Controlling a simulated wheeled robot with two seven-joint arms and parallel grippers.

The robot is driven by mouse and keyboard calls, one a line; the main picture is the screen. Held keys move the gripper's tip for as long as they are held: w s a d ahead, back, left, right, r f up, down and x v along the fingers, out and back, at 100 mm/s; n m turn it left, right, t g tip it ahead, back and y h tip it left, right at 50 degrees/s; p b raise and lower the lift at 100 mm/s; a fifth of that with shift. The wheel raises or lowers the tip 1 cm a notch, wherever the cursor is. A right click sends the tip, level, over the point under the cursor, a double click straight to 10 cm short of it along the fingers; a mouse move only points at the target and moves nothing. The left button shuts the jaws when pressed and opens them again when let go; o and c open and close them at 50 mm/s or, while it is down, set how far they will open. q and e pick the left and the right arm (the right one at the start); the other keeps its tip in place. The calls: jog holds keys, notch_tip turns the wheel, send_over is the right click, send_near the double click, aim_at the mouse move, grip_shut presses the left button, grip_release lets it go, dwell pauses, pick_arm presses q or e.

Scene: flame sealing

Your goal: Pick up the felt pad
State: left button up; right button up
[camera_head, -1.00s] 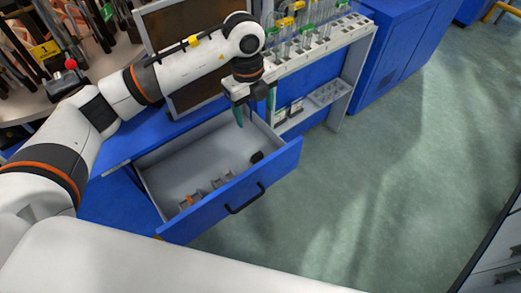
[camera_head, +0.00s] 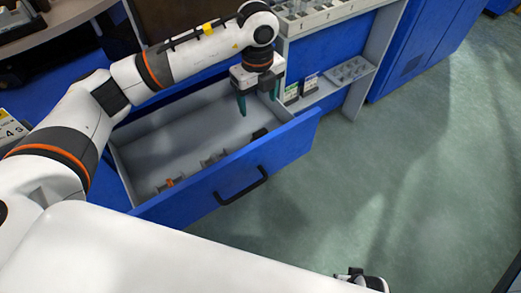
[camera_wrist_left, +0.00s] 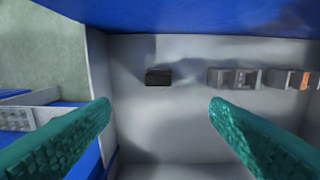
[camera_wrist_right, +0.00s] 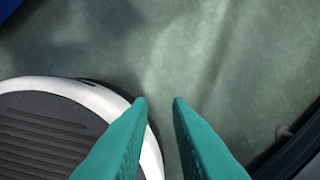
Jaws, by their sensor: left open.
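A small black block, which looks like the felt pad (camera_head: 259,134), lies on the floor of the open grey drawer (camera_head: 185,133), near its right front corner. It also shows in the left wrist view (camera_wrist_left: 158,77), ahead of the fingertips and between their lines. My left gripper (camera_head: 258,99) points down over the right part of the drawer, open and empty, above and behind the pad and apart from it. Its teal fingers flank the lower left wrist view (camera_wrist_left: 160,103). My right gripper (camera_wrist_right: 160,101) is over the green floor, fingers a little apart, with nothing between them.
Grey holders (camera_wrist_left: 236,78), one beside an orange piece (camera_wrist_left: 305,80), stand along the drawer's front wall beside the pad. The blue drawer front (camera_head: 235,172) has a black handle. A shelf with small boxes (camera_head: 291,93) stands to the right.

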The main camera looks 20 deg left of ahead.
aim_at(261, 132)
pick_arm(q)
notch_tip(261, 132, down, 8)
jog(key=shift+f+b, duration=0.25)
jog(key=shift+b, duration=0.5)
jog(key=f, duration=0.4)
jog(key=shift+d+f+b, duration=0.35)
jog(key=shift+b, duration=0.05)
jog(key=shift+f, duration=0.45)
pick_arm(e)
notch_tip(261, 132, up, 7)
jog(key=w, duration=0.2)
jog(key=shift+t, duration=0.3)
pick_arm(q)
jog(key=c, duration=1.1)
pick_arm(e)
jog(key=shift+a, duration=0.1)
